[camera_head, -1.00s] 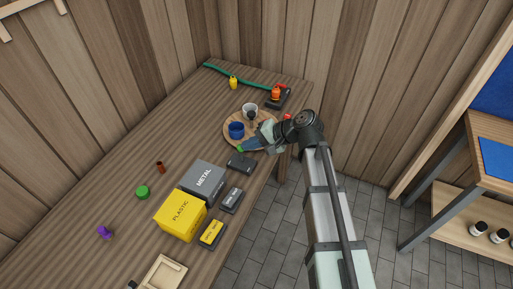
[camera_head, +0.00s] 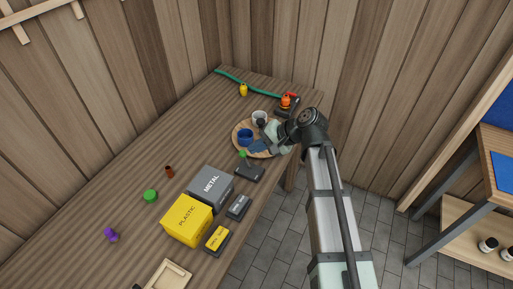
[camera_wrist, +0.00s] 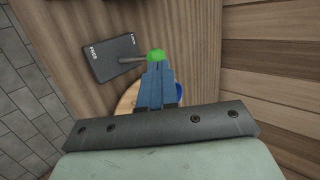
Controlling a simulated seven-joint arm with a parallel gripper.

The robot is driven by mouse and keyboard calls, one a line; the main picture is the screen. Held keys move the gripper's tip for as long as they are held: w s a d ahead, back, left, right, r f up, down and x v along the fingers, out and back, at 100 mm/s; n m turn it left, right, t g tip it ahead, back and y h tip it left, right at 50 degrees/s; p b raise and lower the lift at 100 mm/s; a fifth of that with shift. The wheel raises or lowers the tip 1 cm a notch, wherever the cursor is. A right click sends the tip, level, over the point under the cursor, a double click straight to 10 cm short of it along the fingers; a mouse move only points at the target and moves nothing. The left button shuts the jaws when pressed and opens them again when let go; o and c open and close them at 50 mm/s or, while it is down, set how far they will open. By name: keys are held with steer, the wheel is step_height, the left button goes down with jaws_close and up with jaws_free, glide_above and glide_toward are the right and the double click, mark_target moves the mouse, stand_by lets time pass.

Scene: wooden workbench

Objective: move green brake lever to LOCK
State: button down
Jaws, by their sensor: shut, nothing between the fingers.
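In the wrist view the green knob (camera_wrist: 156,55) sits on a grey rod that leans out over the right side of the dark base (camera_wrist: 103,45).
A round wooden tray (camera_head: 237,139) with a blue cup (camera_head: 245,136) and a white cup (camera_head: 260,117) lies just behind the fingers. A grey METAL box (camera_head: 211,187) and a yellow PLASTIC box (camera_head: 187,220) stand in front. An orange-topped device (camera_head: 286,101) is farther back.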

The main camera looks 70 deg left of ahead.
steer(key=w+d+r, duration=0.3)
steer(key=w+r, duration=0.4)
steer(key=r, duration=0.4)
steer(key=shift+d+r, duration=0.3)
steer(key=shift+d, duration=0.1)
stand_by(0.6)
